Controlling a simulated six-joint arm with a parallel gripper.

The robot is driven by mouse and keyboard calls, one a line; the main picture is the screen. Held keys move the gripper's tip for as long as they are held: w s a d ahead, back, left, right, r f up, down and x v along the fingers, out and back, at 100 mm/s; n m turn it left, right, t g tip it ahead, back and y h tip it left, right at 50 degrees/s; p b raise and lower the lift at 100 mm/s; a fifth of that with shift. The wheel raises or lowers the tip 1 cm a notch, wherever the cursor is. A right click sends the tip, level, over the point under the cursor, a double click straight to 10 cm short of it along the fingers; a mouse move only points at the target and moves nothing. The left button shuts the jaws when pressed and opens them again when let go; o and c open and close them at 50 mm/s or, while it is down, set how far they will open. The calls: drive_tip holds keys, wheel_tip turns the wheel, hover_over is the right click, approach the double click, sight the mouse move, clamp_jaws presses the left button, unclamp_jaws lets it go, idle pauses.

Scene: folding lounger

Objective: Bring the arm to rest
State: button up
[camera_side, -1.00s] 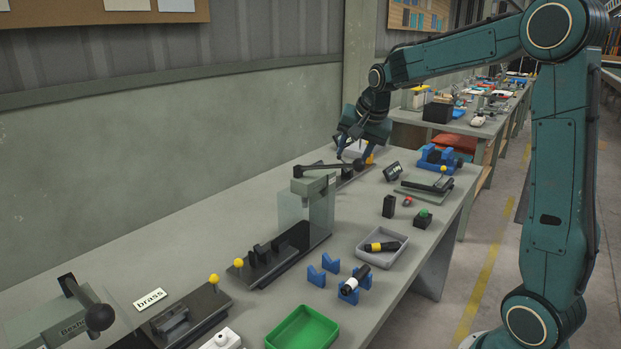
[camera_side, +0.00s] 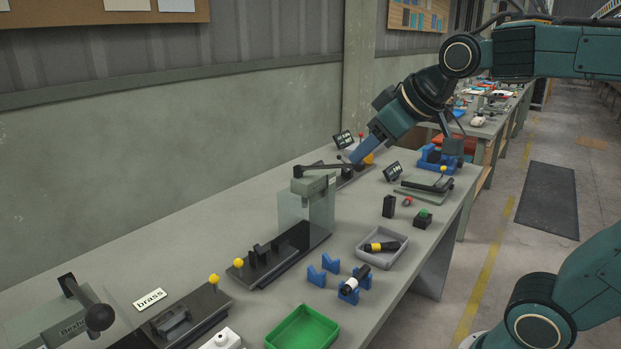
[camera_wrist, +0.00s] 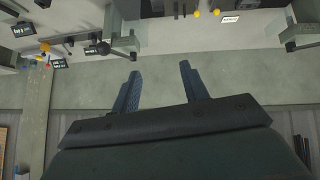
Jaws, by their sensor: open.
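My gripper (camera_side: 353,158) is over the far part of the workbench in the side view, tilted with its blue fingers pointing down and to the left. The fingertips appear close to the black lever handle (camera_side: 327,170) of the press; I cannot tell the gap. In the wrist view my gripper (camera_wrist: 160,70) has its two fingers apart with nothing between them. Beyond the fingers are the pale wall (camera_wrist: 235,80) and, upside down, bench equipment along the top edge.
The aisle floor (camera_side: 500,270) to the right is mostly clear.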

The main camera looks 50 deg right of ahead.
drive_tip(key=s+a+f+g, duration=0.1)
drive_tip(key=s+f, duration=0.3)
drive_tip(key=s, duration=0.2)
drive_tip(key=s+a+f+m+g+y, duration=0.1)
drive_tip(key=s+a+f, duration=0.1)
drive_tip(key=s+f, duration=0.2)
drive_tip(key=s, duration=0.3)
drive_tip(key=shift+f+g, duration=0.3)
drive_tip(key=shift+g, duration=0.1)
idle(1.0)
